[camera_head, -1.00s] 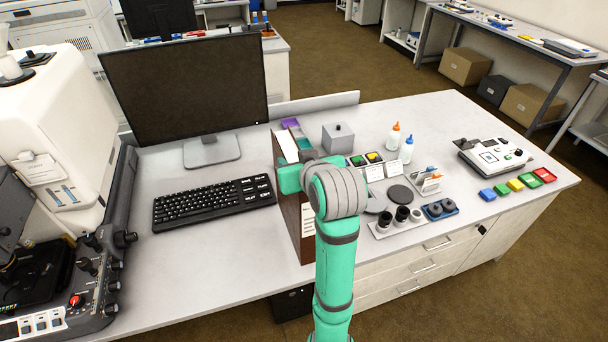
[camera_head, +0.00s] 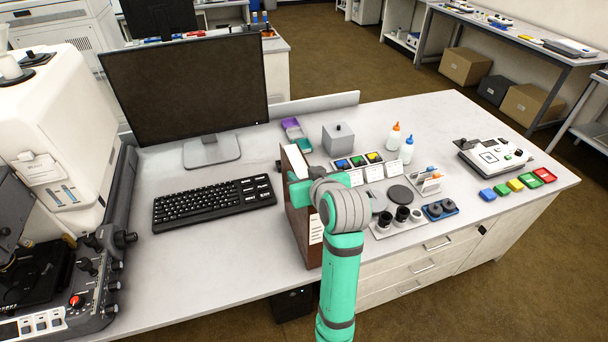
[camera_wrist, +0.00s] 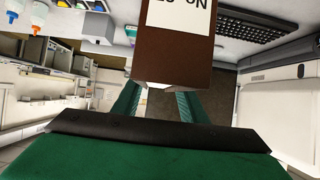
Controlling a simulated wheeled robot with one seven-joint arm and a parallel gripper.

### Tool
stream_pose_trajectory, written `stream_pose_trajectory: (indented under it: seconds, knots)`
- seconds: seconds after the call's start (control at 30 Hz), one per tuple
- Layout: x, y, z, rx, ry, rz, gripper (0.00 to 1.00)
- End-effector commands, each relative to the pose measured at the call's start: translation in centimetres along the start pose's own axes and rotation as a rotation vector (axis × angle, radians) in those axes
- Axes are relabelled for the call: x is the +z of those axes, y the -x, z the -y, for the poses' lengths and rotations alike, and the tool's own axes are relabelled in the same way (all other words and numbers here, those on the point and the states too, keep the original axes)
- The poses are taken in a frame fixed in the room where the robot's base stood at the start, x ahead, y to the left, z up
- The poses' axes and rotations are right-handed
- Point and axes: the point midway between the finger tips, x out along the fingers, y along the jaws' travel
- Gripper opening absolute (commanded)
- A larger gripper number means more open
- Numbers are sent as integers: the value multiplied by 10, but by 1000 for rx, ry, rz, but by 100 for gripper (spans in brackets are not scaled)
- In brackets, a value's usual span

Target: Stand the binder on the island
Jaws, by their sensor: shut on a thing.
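The binder is a brown, upright box shape with white labels; in the head view the binder (camera_head: 298,222) stands near the front edge of the white-topped island (camera_head: 230,250), between the keyboard and the small parts. Its lower end is close to the worktop; I cannot tell whether it touches. In the wrist view the binder (camera_wrist: 176,55) is at top centre, its white label cut off by the frame edge. My gripper (camera_wrist: 157,88) is shut on the binder, with its green fingers on either side of it.
A keyboard (camera_head: 214,203) and monitor (camera_head: 185,88) stand left of the binder. A purple and green tray (camera_head: 296,134), a grey box (camera_head: 338,138) and coloured switches (camera_head: 358,161) lie behind. Black knobs (camera_head: 402,214) stand right.

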Motion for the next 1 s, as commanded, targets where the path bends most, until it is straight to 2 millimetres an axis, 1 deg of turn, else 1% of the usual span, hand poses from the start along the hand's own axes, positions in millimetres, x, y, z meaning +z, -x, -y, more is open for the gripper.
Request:
stream_pose_trajectory:
  seconds: [0.1,0.13,0.17,0.2,0.47,0.57,0.67,0.77,1.0]
  knots:
    - [2,-1,0,0,0,-2,0]
    - [2,-1,0,0,-1,0,46]
    - [2,-1,0,0,0,0,53]
    - [2,-1,0,0,0,0,58]
    - [2,-1,0,0,0,0,58]
    - [-2,1,0,0,1,0,58]
    - [-1,12,0,1,0,-2,58]
    - [-1,29,-1,2,1,-3,58]
    - [-1,78,-1,2,1,-3,58]
